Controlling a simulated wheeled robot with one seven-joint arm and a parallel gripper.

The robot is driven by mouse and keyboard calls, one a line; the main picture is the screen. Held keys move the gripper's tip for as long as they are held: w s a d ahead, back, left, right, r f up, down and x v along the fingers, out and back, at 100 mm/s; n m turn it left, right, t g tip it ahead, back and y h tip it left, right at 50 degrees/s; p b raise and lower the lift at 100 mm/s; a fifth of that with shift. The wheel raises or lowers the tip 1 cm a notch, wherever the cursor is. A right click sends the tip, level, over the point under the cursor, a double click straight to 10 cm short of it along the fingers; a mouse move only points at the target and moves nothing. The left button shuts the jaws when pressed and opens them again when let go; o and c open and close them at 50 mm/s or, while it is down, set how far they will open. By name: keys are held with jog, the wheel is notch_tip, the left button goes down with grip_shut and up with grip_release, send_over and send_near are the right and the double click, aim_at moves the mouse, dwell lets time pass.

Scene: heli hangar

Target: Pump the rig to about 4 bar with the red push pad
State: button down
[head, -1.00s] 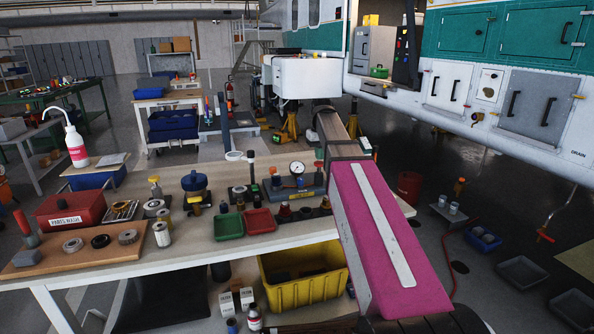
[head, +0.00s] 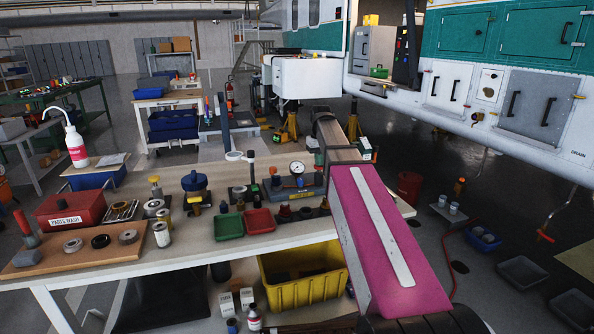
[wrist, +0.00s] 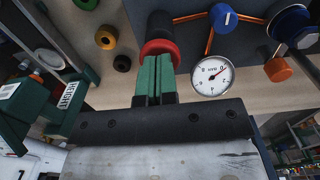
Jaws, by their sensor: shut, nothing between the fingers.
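In the wrist view my gripper (wrist: 154,60) has its two green fingers together with nothing between them. The tips overlap the near edge of the round red push pad (wrist: 163,47); I cannot tell whether they touch it. A black cylinder (wrist: 159,24) shows just beyond the red pad. The round white gauge (wrist: 212,77) is right of the fingers; its needle seems to point to the upper right, but the numbers are too small to read surely. In the head view the gauge (head: 297,167) stands on the rig (head: 311,192) at the bench's back; my fingers are not clear there.
Orange pipes and a blue knob (wrist: 224,18) lie close to the gauge. An orange knob (wrist: 278,69) is further right. On the bench (head: 200,252) are a green tray (head: 229,226), a red tray (head: 259,221) and several small fittings. A yellow crate (head: 300,291) is below.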

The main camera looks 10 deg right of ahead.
jog(key=shift+f, duration=0.7)
jog(key=shift+r, duration=1.85)
jog(key=shift+f, duration=1.75)
jog(key=shift+r, duration=1.75)
jog(key=shift+f, duration=1.85)
jog(key=shift+r, duration=0.15)
